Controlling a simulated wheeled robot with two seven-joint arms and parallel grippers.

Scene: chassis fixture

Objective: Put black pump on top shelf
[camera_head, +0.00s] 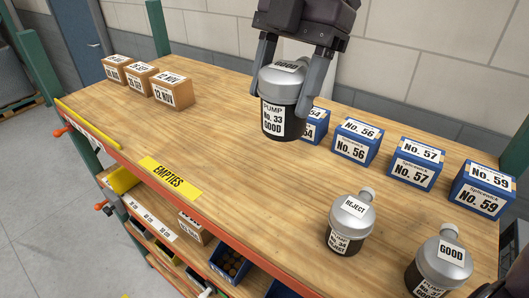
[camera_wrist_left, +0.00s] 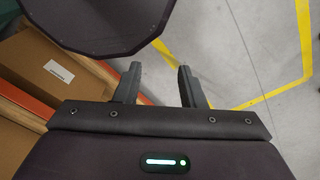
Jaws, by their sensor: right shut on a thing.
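My right gripper (camera_head: 292,90) is shut on a black pump (camera_head: 285,118) with a silver top, labelled No. 33 GOOD. It holds the pump upright at the back of the wooden top shelf (camera_head: 230,120); I cannot tell whether its base touches the wood. Two similar pumps stand at the front right: one marked REJECT (camera_head: 350,222) and one marked GOOD (camera_head: 438,268). In the left wrist view my left gripper (camera_wrist_left: 160,72) is open with nothing between its fingers.
Blue boxes (camera_head: 357,142) numbered up to 59 line the back right. Three small brown boxes (camera_head: 172,90) stand at the back left. A yellow EMPTIES label (camera_head: 170,178) is at the front edge. The wood at centre is clear. Lower shelves hold blue bins (camera_head: 230,262).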

